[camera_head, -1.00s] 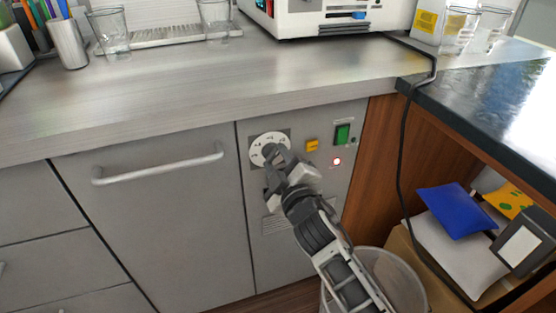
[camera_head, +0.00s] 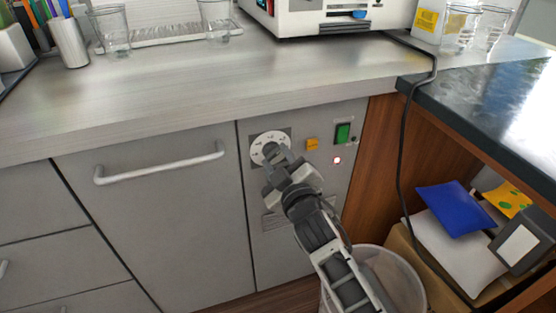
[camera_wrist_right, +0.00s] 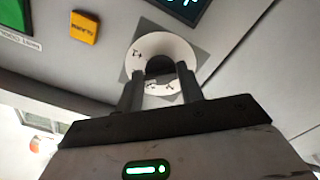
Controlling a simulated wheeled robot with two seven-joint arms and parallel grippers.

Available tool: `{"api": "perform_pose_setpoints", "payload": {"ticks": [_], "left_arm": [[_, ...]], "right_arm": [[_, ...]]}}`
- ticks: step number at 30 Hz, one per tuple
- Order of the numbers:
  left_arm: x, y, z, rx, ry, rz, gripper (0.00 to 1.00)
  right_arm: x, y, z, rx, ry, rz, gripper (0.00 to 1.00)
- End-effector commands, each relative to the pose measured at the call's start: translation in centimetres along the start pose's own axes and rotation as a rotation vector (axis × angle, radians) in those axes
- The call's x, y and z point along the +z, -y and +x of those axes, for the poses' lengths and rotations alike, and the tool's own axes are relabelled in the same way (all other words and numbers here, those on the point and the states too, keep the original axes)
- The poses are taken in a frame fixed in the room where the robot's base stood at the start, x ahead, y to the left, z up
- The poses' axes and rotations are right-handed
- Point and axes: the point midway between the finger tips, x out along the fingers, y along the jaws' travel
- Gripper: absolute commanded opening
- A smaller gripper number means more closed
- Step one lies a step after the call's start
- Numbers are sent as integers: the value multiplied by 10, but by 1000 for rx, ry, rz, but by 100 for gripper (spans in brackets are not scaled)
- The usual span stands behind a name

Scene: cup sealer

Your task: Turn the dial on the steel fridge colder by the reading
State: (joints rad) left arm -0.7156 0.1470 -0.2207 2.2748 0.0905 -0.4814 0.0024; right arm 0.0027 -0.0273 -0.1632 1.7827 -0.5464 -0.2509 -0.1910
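The dial (camera_head: 258,147) is a round white face with dark marks on a grey square plate, set in the steel fridge front (camera_head: 275,262). My right gripper (camera_head: 277,156) reaches up to it from the lower right. In the right wrist view, the dark knob (camera_wrist_right: 159,66) stands in the middle of the white face. My left gripper is not in view.
The counter edge (camera_head: 200,125) overhangs above. A bin (camera_head: 405,280) stands below, beside my right arm. A black cable (camera_head: 402,150) hangs further right.

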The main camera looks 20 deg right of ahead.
Motion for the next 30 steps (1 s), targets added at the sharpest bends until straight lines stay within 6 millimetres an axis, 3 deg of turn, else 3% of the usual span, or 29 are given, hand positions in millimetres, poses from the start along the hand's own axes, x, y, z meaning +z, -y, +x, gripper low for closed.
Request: {"api": "perform_pose_setpoints", "payload": {"ticks": [1, 2, 12, 24, 30], "left_arm": [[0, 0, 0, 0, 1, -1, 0], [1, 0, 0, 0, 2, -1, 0], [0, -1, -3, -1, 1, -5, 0], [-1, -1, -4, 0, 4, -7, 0], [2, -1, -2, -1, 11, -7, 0]], "right_arm": [[1, 0, 0, -1, 2, -1, 51], [1, 0, 0, -1, 2, -1, 59], [1, 1, -4, -1, 1, -1, 59], [1, 1, -64, -2, 3, 0, 59], [0, 0, -76, 0, 1, -1, 59]]}}
